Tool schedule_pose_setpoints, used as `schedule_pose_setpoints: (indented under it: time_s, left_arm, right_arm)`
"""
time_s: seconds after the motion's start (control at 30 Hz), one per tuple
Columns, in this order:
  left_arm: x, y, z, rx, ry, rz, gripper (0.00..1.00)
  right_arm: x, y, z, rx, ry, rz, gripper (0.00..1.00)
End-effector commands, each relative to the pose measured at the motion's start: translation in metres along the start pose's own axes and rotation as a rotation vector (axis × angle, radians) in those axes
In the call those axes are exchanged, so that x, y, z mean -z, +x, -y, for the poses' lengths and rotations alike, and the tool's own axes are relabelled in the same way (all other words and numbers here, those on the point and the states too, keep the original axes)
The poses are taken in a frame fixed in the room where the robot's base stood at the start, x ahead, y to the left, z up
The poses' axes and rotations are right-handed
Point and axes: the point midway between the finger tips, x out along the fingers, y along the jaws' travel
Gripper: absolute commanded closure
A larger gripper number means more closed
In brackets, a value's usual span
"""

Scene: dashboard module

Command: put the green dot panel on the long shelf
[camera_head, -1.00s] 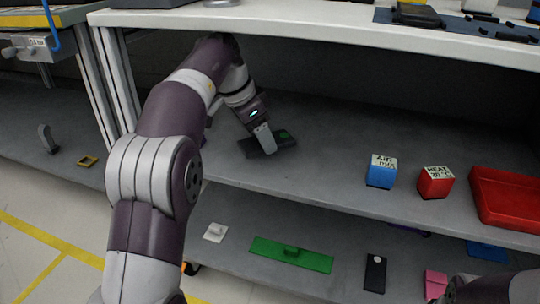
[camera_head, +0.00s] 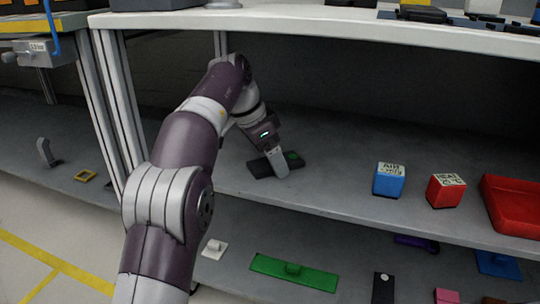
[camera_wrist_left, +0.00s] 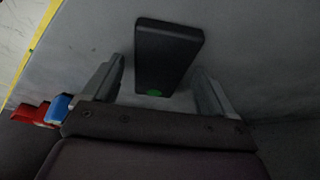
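The green dot panel is a flat black block (camera_head: 263,168) with a green dot, lying on the upper grey shelf (camera_head: 335,185). In the left wrist view the panel (camera_wrist_left: 168,48) lies between the finger lines, its green-dot end toward my palm. My left gripper (camera_head: 279,168) reaches down to it from above; one finger hides part of the panel. In the wrist view the left gripper (camera_wrist_left: 160,90) is open, with a gap between the panel and each finger. My right gripper is not in view.
A blue box (camera_head: 389,181), a red box (camera_head: 446,191) and a red tray (camera_head: 512,203) stand right on the same shelf. The lower shelf holds a green panel (camera_head: 293,273) and other small parts. A white worktop (camera_head: 300,25) overhangs above. Shelf between panel and blue box is clear.

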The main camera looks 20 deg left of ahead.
Motion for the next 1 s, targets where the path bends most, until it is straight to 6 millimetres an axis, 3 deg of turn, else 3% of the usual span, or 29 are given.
schedule_pose_setpoints:
  time_s: [0.23, 0.47, 0.53, 0.7, 0.8, 1.0]
  left_arm:
    - [0.002, -0.005, 0.0, 0.002, 0.001, -0.002, 0.14]
    - [0.007, -0.051, 0.0, 0.001, -0.002, -0.001, 0.14]
    - [-0.02, -0.049, 0.0, 0.001, -0.006, 0.0, 0.14]
    - [-0.064, -0.067, 0.0, 0.001, -0.005, -0.001, 0.14]
    - [-0.085, -0.074, 0.0, 0.001, -0.005, 0.0, 0.14]
    - [-0.107, -0.079, 0.0, 0.001, -0.002, -0.001, 0.14]
  right_arm:
    - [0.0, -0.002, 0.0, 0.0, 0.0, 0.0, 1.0]
    - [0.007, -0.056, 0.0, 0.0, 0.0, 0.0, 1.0]
    - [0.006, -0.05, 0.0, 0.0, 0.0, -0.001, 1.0]
    - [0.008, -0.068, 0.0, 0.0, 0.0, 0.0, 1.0]
    - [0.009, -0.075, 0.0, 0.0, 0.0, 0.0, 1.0]
    - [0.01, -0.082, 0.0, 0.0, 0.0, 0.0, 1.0]
